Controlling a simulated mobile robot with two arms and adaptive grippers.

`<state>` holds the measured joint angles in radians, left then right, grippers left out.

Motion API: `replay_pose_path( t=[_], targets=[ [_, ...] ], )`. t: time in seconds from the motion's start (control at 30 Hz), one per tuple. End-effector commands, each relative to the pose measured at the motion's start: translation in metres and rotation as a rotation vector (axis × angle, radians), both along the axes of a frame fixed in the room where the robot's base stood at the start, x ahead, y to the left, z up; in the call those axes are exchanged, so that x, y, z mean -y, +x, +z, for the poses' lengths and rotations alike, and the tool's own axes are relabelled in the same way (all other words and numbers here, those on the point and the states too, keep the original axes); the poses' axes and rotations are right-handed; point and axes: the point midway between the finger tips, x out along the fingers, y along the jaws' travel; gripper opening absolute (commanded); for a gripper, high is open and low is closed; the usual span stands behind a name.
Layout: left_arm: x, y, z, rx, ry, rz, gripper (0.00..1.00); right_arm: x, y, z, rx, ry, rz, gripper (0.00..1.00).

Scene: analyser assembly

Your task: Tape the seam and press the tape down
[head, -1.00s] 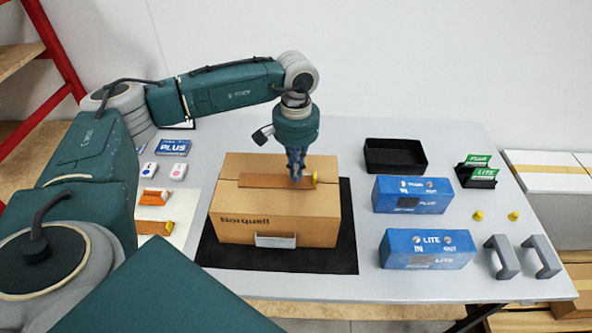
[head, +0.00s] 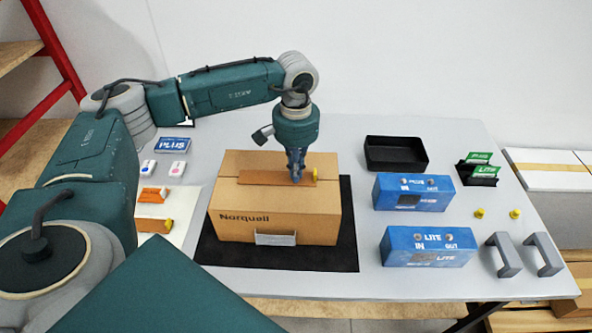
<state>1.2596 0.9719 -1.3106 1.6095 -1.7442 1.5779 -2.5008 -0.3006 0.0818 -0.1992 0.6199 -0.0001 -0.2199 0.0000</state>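The closed cardboard box (head: 275,228), marked Norquell, sits on a black mat (head: 345,255), its top seam running left to right. A brown tape strip (head: 262,179) lies along the seam, with a yellow tab (head: 314,175) at its right end. My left gripper (head: 296,179) points straight down onto the strip near that end, just left of the tab. Its fingertips look together; they seem to touch the strip, though contact is hard to judge. My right gripper is out of view.
Blue boxes PLUS (head: 412,193) and LITE (head: 428,247) stand right of the mat. Behind them is a black tray (head: 395,155). Grey handles (head: 505,255) and yellow knobs (head: 479,213) lie farther right. More orange strips (head: 153,194) lie on a pale sheet at left.

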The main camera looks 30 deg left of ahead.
Motion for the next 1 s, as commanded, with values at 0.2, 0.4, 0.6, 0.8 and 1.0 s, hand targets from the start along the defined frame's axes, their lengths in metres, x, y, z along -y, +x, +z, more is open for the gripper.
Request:
replay_pose_path(
  t=[0.2, 0.4, 0.6, 0.8, 1.0],
  targets=[
    [0.0, 0.0, 0.0, 0.0, 0.0, 0.0, 0.0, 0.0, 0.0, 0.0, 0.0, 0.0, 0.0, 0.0],
    [0.0, 0.0, 0.007, 0.0, 0.0, 0.0, 0.0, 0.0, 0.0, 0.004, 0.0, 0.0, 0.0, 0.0],
    [0.0, 0.0, 0.023, 0.001, -0.001, 0.0, 0.0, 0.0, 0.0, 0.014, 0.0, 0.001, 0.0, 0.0],
    [0.0, 0.0, 0.039, 0.0, 0.0, 0.0, 0.0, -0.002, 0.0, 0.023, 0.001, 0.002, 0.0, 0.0],
    [0.0, 0.0, 0.055, 0.001, 0.0, 0.0, 0.0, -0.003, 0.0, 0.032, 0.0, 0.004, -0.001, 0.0]
  ],
)
